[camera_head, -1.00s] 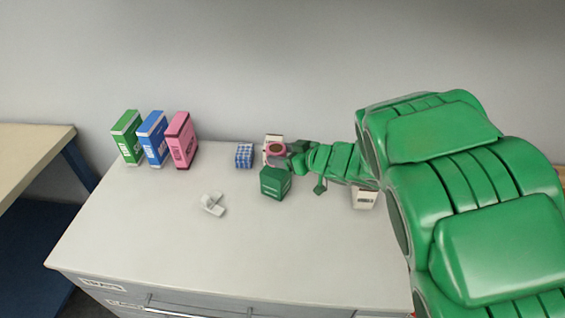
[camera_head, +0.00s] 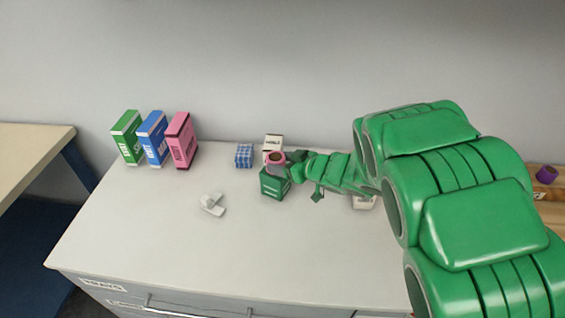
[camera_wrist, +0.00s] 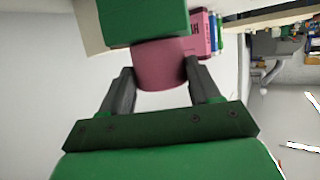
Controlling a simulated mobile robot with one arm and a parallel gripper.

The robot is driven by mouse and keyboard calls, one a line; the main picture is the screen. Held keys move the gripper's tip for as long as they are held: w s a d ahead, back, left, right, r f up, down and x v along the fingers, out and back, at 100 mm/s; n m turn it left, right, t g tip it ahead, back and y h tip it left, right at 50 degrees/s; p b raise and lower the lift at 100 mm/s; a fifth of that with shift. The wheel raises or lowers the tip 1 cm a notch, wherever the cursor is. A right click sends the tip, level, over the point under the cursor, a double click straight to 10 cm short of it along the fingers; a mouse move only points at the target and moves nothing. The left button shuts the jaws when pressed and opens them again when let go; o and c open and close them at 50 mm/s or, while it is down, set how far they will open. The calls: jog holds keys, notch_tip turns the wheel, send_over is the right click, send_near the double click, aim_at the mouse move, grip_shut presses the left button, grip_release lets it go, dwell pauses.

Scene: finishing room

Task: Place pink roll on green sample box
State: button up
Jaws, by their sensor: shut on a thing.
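The pink roll (camera_head: 276,157) is between the fingers of my gripper (camera_head: 287,165), upright, with its round opening facing up. In the head view it shows at the top of the green sample box (camera_head: 273,187), overlapping its upper edge. In the wrist view my gripper (camera_wrist: 161,72) is shut on the sides of the pink roll (camera_wrist: 160,66). The green sample box (camera_wrist: 143,20) shows right against the roll's far end there. I cannot tell whether the roll rests on the box or is held just above it.
A white box (camera_head: 273,142) stands right behind the roll, and a blue checked box (camera_head: 244,155) to its left. Green, blue and pink cartons (camera_head: 181,141) stand further left. A small grey-white object (camera_head: 213,204) lies on the pale top (camera_head: 160,235). The front middle is clear.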

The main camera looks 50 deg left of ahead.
jog(key=o, duration=1.1)
jog(key=shift+f, duration=0.1)
jog(key=shift+d+r, duration=0.2)
jog(key=v, duration=1.1)
jog(key=shift+w+d+r, duration=0.1)
jog(key=shift+d, duration=0.15)
